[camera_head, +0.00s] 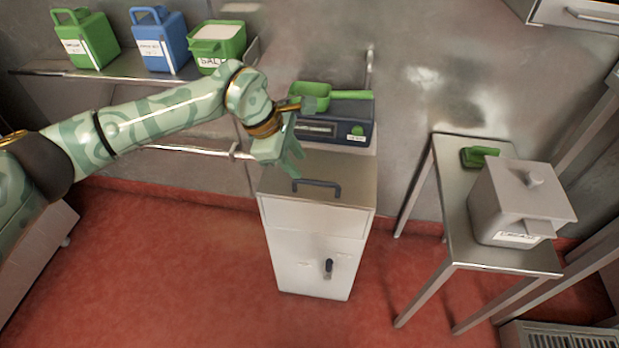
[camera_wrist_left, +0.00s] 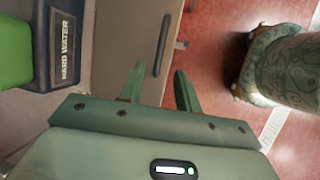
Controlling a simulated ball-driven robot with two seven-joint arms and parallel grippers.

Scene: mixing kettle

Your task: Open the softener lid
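The softener is a white cabinet (camera_head: 313,246) in the middle of the head view. Its flat metal lid (camera_head: 345,172) is shut and has a dark bar handle (camera_head: 318,187) near its front edge. My left gripper (camera_head: 290,160) is over the lid, behind and left of the handle. In the left wrist view my left gripper (camera_wrist_left: 159,70) is open and empty, with its two fingers apart. The handle (camera_wrist_left: 162,45) lies beyond the fingertips there, apart from them. My right gripper is not in view.
A dark "HARD WATER" unit (camera_head: 342,131) with a green scoop (camera_head: 328,97) sits behind the lid. It also shows in the left wrist view (camera_wrist_left: 66,45). A shelf with green and blue containers (camera_head: 160,40) is at the left. A side table (camera_head: 452,205) bears a grey lidded bin (camera_head: 505,210).

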